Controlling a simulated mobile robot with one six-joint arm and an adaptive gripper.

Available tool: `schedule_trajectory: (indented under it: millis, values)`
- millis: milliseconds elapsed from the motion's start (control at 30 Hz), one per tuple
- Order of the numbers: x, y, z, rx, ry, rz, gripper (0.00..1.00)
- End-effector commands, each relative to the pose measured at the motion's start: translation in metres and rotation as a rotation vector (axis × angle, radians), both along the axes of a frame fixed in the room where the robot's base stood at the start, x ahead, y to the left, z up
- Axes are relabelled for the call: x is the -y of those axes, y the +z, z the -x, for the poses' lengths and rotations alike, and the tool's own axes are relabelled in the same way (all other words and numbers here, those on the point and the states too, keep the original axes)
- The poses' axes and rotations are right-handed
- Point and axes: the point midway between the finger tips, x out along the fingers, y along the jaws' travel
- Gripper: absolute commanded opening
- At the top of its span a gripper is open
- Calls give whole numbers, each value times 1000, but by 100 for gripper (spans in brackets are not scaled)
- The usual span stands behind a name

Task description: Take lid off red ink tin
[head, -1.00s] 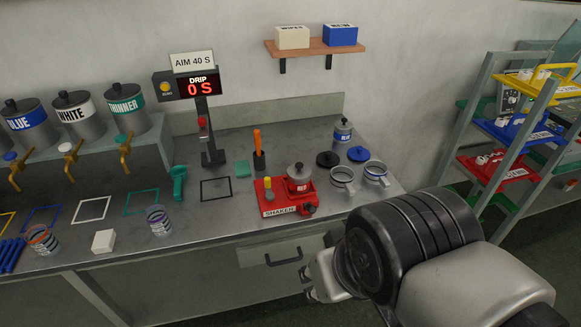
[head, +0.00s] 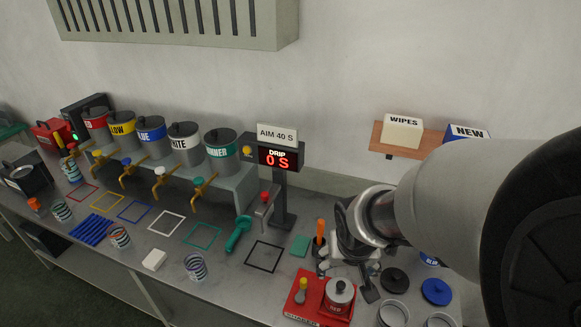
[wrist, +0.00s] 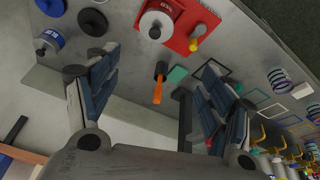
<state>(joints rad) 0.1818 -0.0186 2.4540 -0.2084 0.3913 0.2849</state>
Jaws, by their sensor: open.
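The red ink tin (head: 337,302) is a small grey tin with a red label, standing upright on the red shaker (head: 304,301). Its grey lid (head: 341,285) with a dark knob is on it. In the wrist view the tin's lid (wrist: 157,24) shows at the top centre, beyond the fingertips. My gripper (head: 348,272) hangs over the bench behind the shaker, open and empty, apart from the tin. In the wrist view my gripper (wrist: 161,62) has its fingers spread wide.
An orange-handled tool (head: 320,232) stands in a dark holder close to my gripper. A black lid (head: 394,280), a blue lid (head: 436,291) and open tins (head: 393,315) lie right of the shaker. The drip display (head: 280,157) stands behind left. A wall shelf (head: 397,142) is above.

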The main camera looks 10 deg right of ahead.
Motion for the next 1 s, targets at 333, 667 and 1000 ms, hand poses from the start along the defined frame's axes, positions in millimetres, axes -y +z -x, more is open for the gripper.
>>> schedule_trajectory:
  millis: [333,667,1000]
  values:
    - [27,-31,-22,-40,-98,-56,91]
    - [33,-87,-33,-41,-106,-63,91]
    - [39,-146,-49,-40,-105,-63,91]
